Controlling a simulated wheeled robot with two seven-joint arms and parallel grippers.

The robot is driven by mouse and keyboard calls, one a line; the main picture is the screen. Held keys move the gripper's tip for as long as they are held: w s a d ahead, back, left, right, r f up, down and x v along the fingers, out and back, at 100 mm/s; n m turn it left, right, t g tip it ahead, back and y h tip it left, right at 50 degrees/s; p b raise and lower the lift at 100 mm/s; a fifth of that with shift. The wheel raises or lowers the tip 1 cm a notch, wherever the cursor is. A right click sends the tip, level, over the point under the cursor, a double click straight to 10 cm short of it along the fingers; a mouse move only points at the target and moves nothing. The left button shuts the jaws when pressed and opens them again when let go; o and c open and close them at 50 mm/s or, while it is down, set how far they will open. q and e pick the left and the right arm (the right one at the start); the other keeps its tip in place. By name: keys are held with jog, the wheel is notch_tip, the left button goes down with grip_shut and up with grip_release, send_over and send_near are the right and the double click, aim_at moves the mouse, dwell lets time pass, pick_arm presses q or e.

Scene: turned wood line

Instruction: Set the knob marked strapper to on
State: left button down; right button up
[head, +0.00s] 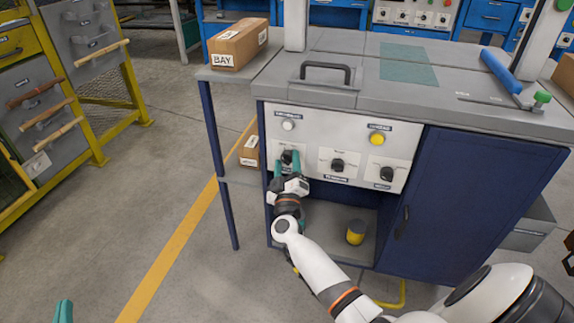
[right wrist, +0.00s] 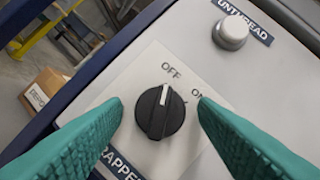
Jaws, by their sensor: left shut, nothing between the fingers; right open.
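The strapper knob (right wrist: 160,112) is black and round, on a white plate with the marks OFF and ON. Its white pointer line is turned toward OFF. The label below is partly hidden by a finger and reads "RAPPER". In the head view the knob (head: 288,156) is the leftmost on the grey control panel (head: 335,128). My right gripper (right wrist: 160,104) is open, with one teal finger on each side of the knob; I cannot tell whether they touch it. It also shows at the panel in the head view (head: 288,168). My left gripper (head: 64,311) shows only as a teal tip at the bottom left, shut and empty.
The white UNTHREAD button (right wrist: 233,32) is above the knob. Two more black knobs (head: 337,165) (head: 387,174) and a yellow button (head: 377,139) are to the right. A yellow cup-like item (head: 356,232) stands on the shelf below. A cardboard box (head: 238,44) sits upper left.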

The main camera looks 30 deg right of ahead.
jog(key=c, duration=1)
